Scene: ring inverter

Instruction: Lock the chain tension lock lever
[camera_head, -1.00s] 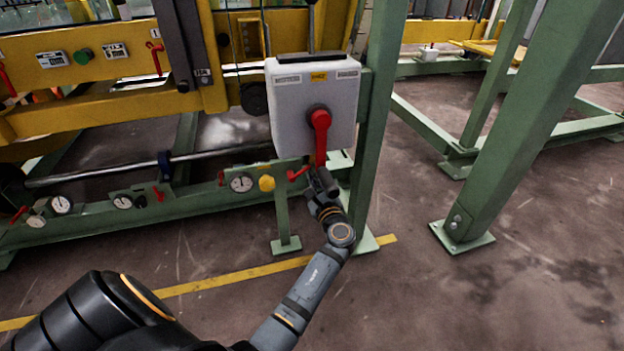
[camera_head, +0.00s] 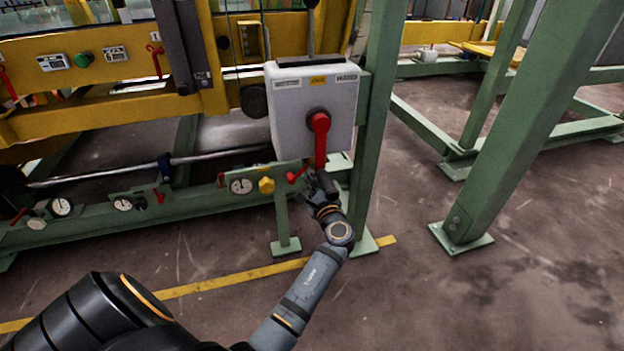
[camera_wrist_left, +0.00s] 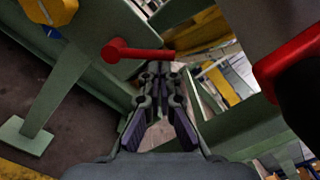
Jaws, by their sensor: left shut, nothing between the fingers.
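A small red lever (camera_head: 297,174) sits on the green frame beside a yellow knob. In the left wrist view it shows as a red lever (camera_wrist_left: 140,52) with a round hub at its left end, lying nearly level. My left gripper (camera_head: 313,177) is just right of this lever and below the large red handle. In the wrist view the closed fingers (camera_wrist_left: 158,72) point at the lever's right end; whether they touch it I cannot tell. No readable label shows which lever is the chain tension lock. My right gripper is not in view.
A grey switch box (camera_head: 285,115) with a large red handle (camera_head: 320,140) pointing down is just above my gripper. The yellow knob (camera_head: 266,186) and a gauge (camera_head: 241,184) are to the left. A green post (camera_head: 372,130) stands close on the right.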

